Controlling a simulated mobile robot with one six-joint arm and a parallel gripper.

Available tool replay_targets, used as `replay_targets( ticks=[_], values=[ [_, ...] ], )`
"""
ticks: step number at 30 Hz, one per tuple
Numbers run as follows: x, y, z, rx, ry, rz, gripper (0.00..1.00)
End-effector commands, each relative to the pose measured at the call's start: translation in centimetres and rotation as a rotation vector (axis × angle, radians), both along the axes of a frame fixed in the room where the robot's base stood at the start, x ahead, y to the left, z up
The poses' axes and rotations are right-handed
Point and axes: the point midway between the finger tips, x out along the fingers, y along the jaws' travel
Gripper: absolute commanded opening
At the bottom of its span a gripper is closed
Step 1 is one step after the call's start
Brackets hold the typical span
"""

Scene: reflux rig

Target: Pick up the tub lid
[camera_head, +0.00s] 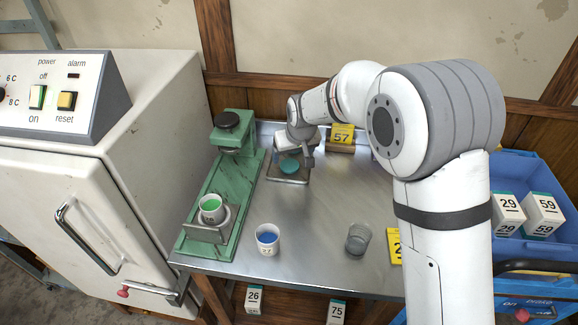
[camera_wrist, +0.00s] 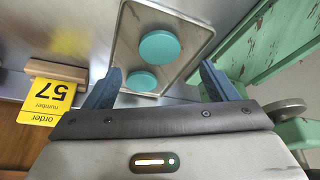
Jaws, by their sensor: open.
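Two round teal lids lie flat on a small metal tray (camera_wrist: 190,20) in the wrist view, one larger-looking lid (camera_wrist: 160,47) and one lid (camera_wrist: 141,81) closer to my gripper. In the head view one teal lid (camera_head: 289,167) shows on the tray (camera_head: 288,181) at the back of the bench, partly covered by my gripper. My gripper (camera_wrist: 160,72) is open and empty, its two fingers on either side of the nearer lid in the picture. I cannot tell its height above the tray.
A green press stand (camera_head: 222,175) holding a white tub of green stuff (camera_head: 211,204) stands left of the tray. A yellow 57 sign (camera_head: 342,134) stands close on its right. A tub of blue stuff (camera_head: 267,236) and a grey cup (camera_head: 358,239) stand in front. The bench middle is clear.

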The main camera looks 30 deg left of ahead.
Motion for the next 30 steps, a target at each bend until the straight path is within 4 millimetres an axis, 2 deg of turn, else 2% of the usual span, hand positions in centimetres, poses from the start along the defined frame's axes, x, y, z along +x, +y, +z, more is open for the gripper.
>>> replay_targets(
  ticks=[12, 21, 30],
  values=[
    [1.3, 1.2, -5.2, -0.001, 0.001, 0.000, 0.79],
    [1.4, 1.4, -5.8, -0.001, 0.001, 0.000, 0.79],
    [1.4, 1.4, -5.8, -0.001, 0.001, 0.000, 0.56]
  ],
)
